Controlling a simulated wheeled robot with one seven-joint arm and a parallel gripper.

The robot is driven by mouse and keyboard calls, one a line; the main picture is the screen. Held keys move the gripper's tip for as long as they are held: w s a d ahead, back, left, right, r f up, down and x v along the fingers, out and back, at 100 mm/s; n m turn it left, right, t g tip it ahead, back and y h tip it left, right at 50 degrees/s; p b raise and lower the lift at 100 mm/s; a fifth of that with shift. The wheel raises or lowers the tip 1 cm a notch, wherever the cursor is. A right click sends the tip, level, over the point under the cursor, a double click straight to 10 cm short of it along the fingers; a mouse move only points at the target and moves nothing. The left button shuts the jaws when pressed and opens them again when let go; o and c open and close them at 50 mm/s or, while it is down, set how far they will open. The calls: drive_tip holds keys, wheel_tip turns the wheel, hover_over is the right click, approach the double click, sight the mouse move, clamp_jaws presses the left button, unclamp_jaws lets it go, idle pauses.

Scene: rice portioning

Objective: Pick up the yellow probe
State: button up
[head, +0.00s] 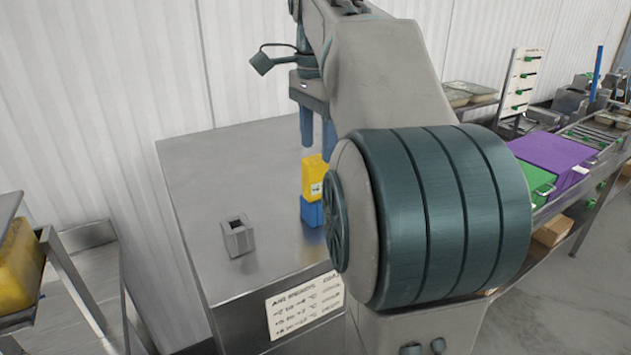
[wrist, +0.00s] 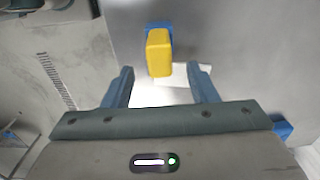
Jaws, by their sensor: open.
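The yellow probe (head: 315,178) is a small yellow block with a pale label, standing upright on a blue base (head: 311,212) on the steel cabinet top. In the wrist view the probe (wrist: 159,53) shows at top centre, with part of the blue base (wrist: 158,27) behind it. My gripper (head: 318,141) is open and empty, with its blue fingers pointing down just above the probe in the head view. In the wrist view the fingers of my gripper (wrist: 160,75) are spread to either side of the probe's near end. I cannot tell how far apart they are in height.
A small grey holder with a square opening (head: 237,237) stands left of the probe on the cabinet top (head: 205,185). A written label (head: 305,305) is on the cabinet front. A purple box (head: 552,162) and a green tray (head: 535,182) sit on a bench at right. A yellow bin (head: 20,265) is at far left.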

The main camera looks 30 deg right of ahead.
sight(316, 157)
drive_tip(key=shift+a+f, duration=0.2)
drive_tip(key=shift+f, duration=2.7)
drive_tip(key=shift+c, duration=0.3)
clamp_jaws()
drive_tip(key=shift+r, duration=0.1)
